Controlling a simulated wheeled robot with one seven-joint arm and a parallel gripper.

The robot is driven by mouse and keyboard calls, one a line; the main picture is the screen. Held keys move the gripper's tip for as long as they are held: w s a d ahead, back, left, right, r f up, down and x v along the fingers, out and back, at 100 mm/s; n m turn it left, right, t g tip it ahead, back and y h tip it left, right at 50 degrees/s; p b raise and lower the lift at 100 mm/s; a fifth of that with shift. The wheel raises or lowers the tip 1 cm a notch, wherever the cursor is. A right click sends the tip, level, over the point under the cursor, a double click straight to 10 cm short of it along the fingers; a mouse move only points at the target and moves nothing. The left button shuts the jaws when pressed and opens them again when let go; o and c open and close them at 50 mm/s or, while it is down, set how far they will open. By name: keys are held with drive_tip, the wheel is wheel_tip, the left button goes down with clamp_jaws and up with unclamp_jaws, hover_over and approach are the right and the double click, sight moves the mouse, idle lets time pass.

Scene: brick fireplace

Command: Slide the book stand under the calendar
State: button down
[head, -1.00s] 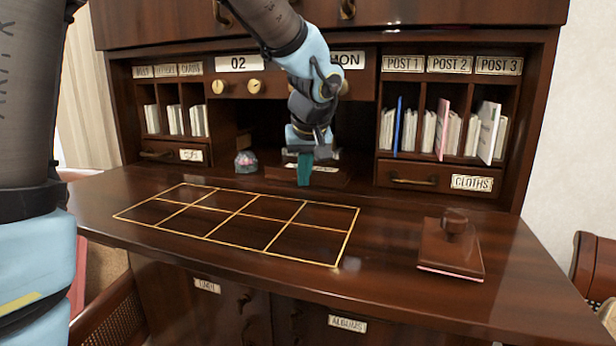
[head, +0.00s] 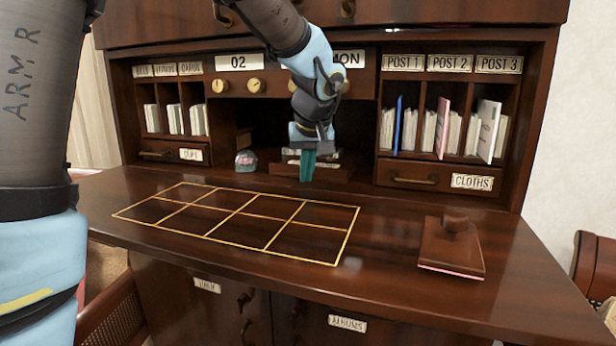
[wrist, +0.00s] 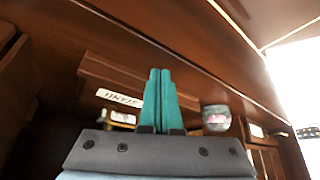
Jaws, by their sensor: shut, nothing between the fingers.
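The calendar (head: 292,62) is the panel with "02" and "MON" plates and brass knobs, across the middle of the desk's upper part. The book stand (head: 335,174) is a low dark wooden piece with a pale label, in the open recess below the calendar. It also shows in the wrist view (wrist: 105,72), its label upside down. My gripper (head: 307,180) is shut and empty, its teal fingers pointing down at the stand's front face and hiding part of it. In the wrist view the fingertips (wrist: 160,72) overlap the stand; I cannot tell whether they touch.
A small round ornament (head: 245,161) sits left of the stand. A gold-lined grid (head: 235,225) marks the desktop in front. A wooden stamp (head: 452,250) stands at the right. Pigeonholes with papers (head: 445,130) flank the recess. The desktop between is clear.

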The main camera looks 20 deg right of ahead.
sight(301, 187)
drive_tip(key=shift+s+a+b, duration=0.65)
drive_tip(key=shift+s+a, duration=0.3)
drive_tip(key=shift+s, duration=0.25)
drive_tip(key=shift+r, duration=0.1)
wheel_tip(301, 187, up, 8)
drive_tip(key=p, duration=0.5)
idle(0.5)
